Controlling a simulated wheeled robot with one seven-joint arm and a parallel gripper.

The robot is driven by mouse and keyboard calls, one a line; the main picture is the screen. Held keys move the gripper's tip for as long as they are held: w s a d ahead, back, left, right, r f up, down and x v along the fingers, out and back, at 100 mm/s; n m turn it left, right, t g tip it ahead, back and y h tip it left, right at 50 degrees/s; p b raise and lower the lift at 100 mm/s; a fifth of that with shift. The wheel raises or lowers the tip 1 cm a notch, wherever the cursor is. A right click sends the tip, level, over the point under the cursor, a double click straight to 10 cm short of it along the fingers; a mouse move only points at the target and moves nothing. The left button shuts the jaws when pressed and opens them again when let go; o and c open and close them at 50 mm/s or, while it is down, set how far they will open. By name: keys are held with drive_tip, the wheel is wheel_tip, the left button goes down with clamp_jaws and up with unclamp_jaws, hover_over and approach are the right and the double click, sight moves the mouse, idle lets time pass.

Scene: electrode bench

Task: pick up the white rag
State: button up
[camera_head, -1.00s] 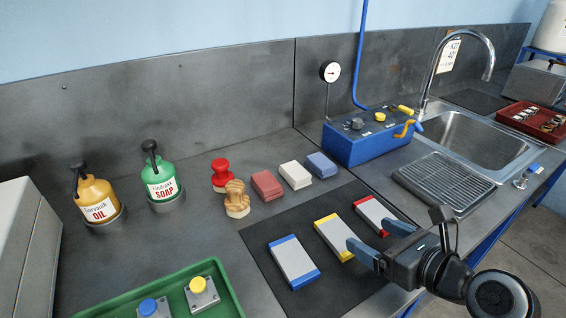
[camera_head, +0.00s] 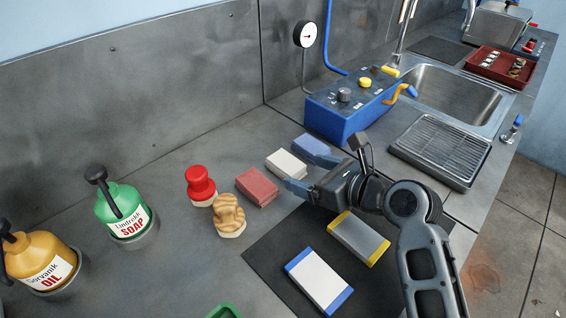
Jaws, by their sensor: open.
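The white rag (camera_head: 286,164) is a small folded block on the grey bench, between the red rag (camera_head: 257,187) and the blue rag (camera_head: 311,149). My gripper (camera_head: 308,174) is open and empty. Its blue fingers are at the right, near side of the white rag in the picture. One finger overlaps the rag's near edge in view; I cannot tell whether it touches. The far finger is hard to tell from the blue rag behind it.
A red stamp (camera_head: 200,186) and a tan carved block (camera_head: 227,215) stand left of the rags. The blue control box (camera_head: 350,108) is behind.

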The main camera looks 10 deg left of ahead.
sight(293, 167)
drive_tip(key=shift+x, duration=2.4)
drive_tip(key=shift+c, duration=0.3)
drive_tip(key=c, duration=1)
drive_tip(key=shift+r, duration=0.15)
